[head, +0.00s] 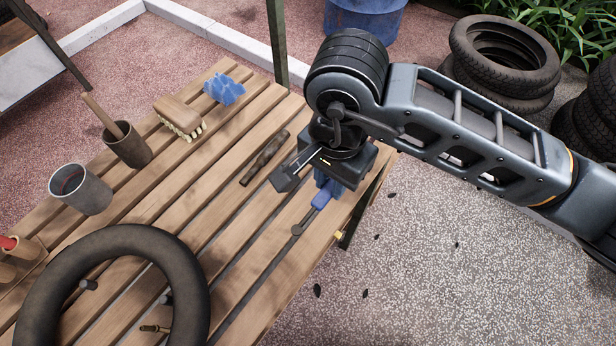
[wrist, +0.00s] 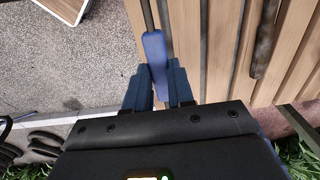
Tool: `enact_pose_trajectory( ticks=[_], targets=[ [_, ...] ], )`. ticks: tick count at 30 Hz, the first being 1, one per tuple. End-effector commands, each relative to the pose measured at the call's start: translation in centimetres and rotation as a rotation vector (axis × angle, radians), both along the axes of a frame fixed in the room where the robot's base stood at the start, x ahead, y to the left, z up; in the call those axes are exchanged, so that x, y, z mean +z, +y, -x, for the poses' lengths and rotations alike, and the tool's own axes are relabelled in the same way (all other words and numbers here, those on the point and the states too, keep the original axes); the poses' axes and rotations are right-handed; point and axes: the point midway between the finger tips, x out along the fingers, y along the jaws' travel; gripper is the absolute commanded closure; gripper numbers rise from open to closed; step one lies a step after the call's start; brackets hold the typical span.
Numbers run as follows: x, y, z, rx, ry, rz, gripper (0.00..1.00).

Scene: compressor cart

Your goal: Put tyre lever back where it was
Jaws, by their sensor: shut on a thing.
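The tyre lever has a blue handle (head: 322,197) and a thin grey metal shank. It is over the right edge of the slatted wooden bench (head: 205,215), its shank pointing toward the lower left in the head view. In the wrist view the blue handle (wrist: 155,62) lies between my gripper's two blue fingers. My gripper (wrist: 158,88) is shut on the handle. In the head view the wrist hides most of the fingers. I cannot tell whether the lever touches the slats.
A dark brown tool (head: 265,158) lies left of my gripper. Tyres (head: 503,55) stand behind my arm.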

Motion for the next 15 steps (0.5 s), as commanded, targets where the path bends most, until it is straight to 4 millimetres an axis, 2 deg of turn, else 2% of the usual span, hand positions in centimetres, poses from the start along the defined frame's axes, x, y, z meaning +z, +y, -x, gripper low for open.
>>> enact_pose_trajectory(
  ticks=[1, 6, 11, 15],
  targets=[
    [-0.5, 1.0, -0.5, 0.002, 0.004, -0.002, 1.0],
    [-2.1, 3.0, -2.2, 0.001, 0.003, -0.001, 1.0],
    [-2.9, 3.7, -2.9, 0.001, 0.001, 0.0, 1.0],
    [-4.5, 3.7, -2.8, -0.001, 0.005, -0.002, 1.0]
  ],
)
